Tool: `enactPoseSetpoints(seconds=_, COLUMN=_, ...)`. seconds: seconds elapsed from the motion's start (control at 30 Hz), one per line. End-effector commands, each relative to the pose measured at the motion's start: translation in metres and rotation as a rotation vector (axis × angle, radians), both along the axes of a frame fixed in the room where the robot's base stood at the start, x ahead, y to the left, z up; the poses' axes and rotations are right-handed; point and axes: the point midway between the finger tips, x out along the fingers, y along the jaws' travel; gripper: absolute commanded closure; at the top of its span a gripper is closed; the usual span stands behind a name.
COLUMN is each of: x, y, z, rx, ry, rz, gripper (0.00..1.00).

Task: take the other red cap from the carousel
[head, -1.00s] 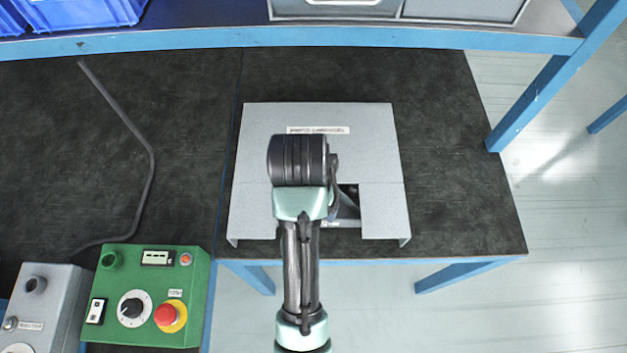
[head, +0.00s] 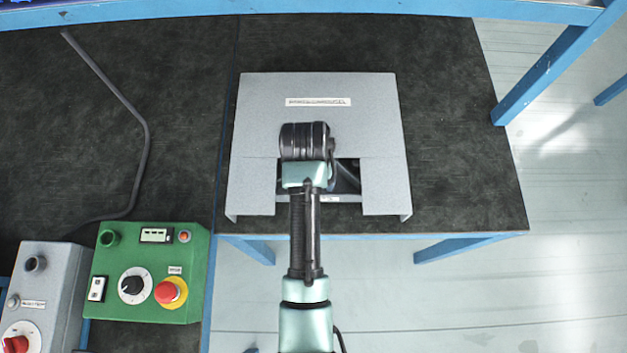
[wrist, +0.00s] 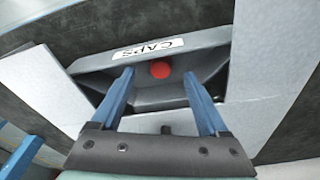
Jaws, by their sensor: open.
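The carousel is covered by a grey housing (head: 320,108) with a white label on top and a notch in its front edge. In the wrist view a single red cap (wrist: 161,70) lies in a dark grey tray (wrist: 205,62) inside the notch, behind a rim labelled "CAPS". My gripper (wrist: 158,82) is open, its two blue fingers pointing into the notch. The cap shows between the fingertips, apart from both; how far below them I cannot tell. In the head view my arm hides the fingers and the cap.
A green control box (head: 148,272) with a red emergency button and a black knob stands at the left, beside a grey box (head: 40,290). A dark cable lies on the black bench top (head: 450,130). A blue post rises at the right. The bench is clear right of the housing.

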Motion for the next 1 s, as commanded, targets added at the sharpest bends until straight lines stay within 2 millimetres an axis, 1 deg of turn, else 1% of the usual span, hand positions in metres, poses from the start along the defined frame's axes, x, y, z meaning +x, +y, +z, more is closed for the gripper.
enactPoseSetpoints(seconds=0.1, x=0.003, y=0.0, z=-0.018, rx=0.0, ry=0.002, rz=0.0, gripper=0.22)
enactPoseSetpoints(seconds=0.2, x=0.004, y=-0.001, z=-0.027, rx=0.0, ry=0.001, rz=0.0, gripper=0.22)
enactPoseSetpoints(seconds=0.47, x=0.005, y=-0.001, z=-0.03, rx=0.0, ry=-0.002, rz=0.0, gripper=0.22)
enactPoseSetpoints(seconds=0.5, x=0.005, y=-0.001, z=-0.03, rx=0.0, ry=-0.002, rz=0.0, gripper=0.26)
enactPoseSetpoints(seconds=0.57, x=0.005, y=-0.001, z=-0.029, rx=0.0, ry=-0.002, rz=0.0, gripper=0.37)
enactPoseSetpoints(seconds=0.6, x=0.005, y=-0.001, z=-0.029, rx=0.0, ry=-0.001, rz=0.0, gripper=0.44)
enactPoseSetpoints(seconds=0.67, x=0.005, y=-0.001, z=-0.029, rx=0.0, ry=-0.001, rz=0.0, gripper=0.55)
enactPoseSetpoints(seconds=0.8, x=0.005, y=-0.001, z=-0.029, rx=0.0, ry=-0.001, rz=0.0, gripper=0.8)
enactPoseSetpoints(seconds=0.87, x=0.005, y=-0.001, z=-0.029, rx=0.0, ry=-0.001, rz=0.0, gripper=0.91)
enactPoseSetpoints(seconds=0.9, x=0.005, y=-0.001, z=-0.029, rx=0.0, ry=-0.001, rz=0.0, gripper=0.98)
enactPoseSetpoints(seconds=0.93, x=0.005, y=-0.001, z=-0.029, rx=0.0, ry=-0.001, rz=0.0, gripper=1.0)
enactPoseSetpoints(seconds=1.0, x=0.005, y=-0.001, z=-0.029, rx=0.0, ry=-0.001, rz=0.0, gripper=1.0)
